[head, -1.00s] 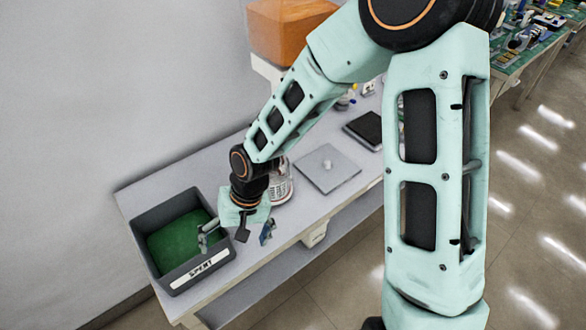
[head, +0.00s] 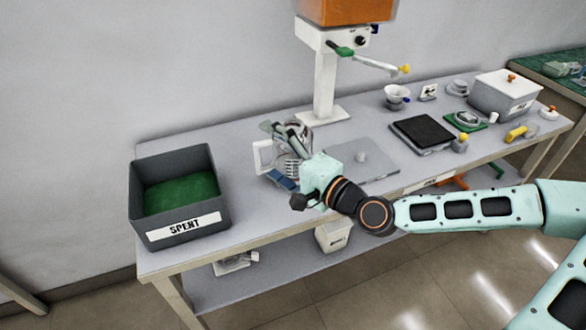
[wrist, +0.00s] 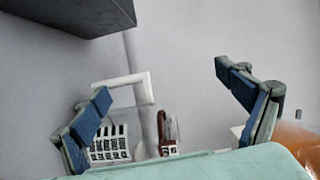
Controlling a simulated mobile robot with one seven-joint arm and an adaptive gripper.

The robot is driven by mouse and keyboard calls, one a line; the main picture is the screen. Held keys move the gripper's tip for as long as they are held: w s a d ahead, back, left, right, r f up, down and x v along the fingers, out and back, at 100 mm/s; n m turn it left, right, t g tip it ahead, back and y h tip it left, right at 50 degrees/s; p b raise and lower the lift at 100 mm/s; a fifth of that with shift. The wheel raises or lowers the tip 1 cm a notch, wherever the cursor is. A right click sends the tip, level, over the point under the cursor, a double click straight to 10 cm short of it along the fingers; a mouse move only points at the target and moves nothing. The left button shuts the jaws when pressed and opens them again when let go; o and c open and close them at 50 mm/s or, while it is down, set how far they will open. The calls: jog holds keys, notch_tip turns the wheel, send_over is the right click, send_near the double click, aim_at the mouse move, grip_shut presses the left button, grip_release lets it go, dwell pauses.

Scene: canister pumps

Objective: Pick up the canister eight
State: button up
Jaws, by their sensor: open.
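I cannot make out a canister marked eight in either view. My gripper (head: 273,152) is open over the bench between the grey bin and the white stand, with nothing seen between its fingers. In the wrist view its two blue-padded fingers (wrist: 163,82) stand wide apart. Beyond them are a white frame (wrist: 138,80), a white slotted holder (wrist: 110,145) and a small brown-red item (wrist: 166,128) with a pale label, too small to read. In the head view the white frame (head: 259,155) and a round ribbed holder (head: 295,165) are partly hidden by my gripper.
The bin (head: 180,228) marked SPENT, with a green floor, stands at the left end. The white stand (head: 323,85) carries an orange hopper (head: 345,10). A flat grey plate (head: 365,165), a black pad (head: 424,132) and a lidded box (head: 505,95) are further right.

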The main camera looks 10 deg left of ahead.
jog(key=d+t, duration=0.1)
jog(key=m+b, duration=0.1)
jog(key=b, duration=0.2)
send_near(262, 169)
jog(key=r, duration=0.1)
jog(key=w+a+r, duration=0.1)
jog(key=r, duration=0.1)
jog(key=a+r, duration=0.1)
jog(key=shift+w+r, duration=0.15)
jog(key=shift+w, duration=0.05)
jog(key=shift+w+a+f, duration=0.2)
jog(key=shift+w+a, duration=0.2)
jog(key=shift+a, duration=0.2)
jog(key=shift+x, duration=3.05)
jog(key=shift+d, duration=0.1)
jog(key=c, duration=1.5)
